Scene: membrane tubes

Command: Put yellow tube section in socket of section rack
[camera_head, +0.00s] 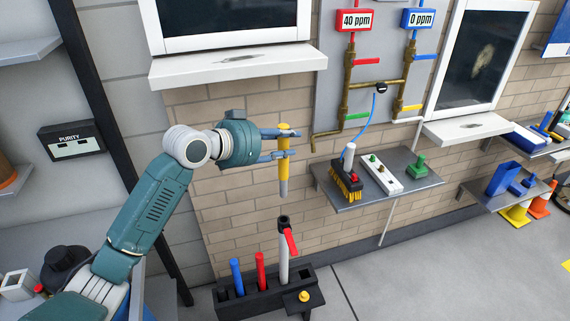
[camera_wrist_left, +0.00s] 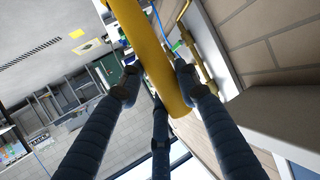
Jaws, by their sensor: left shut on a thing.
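My left gripper (camera_head: 287,144) is shut on the yellow tube section (camera_head: 284,165) and holds it upright in the air. The tube is yellow with a grey lower end. In the left wrist view the yellow tube section (camera_wrist_left: 150,50) lies between the fingers of my left gripper (camera_wrist_left: 157,88). The black section rack (camera_head: 262,296) stands below the tube, near the floor. It holds a blue tube (camera_head: 236,277), a red tube (camera_head: 260,271) and a grey-white tube (camera_head: 283,255) with a black top and a red handle. A dark square opening shows at its right end. My right gripper is not in view.
A wall shelf (camera_head: 345,202) to the right carries a yellow-bristled brush, a white box with knobs and a green item. Copper pipes (camera_head: 346,85) with coloured handles run up the wall. A small black block with a yellow knob (camera_head: 303,296) sits at the rack's front.

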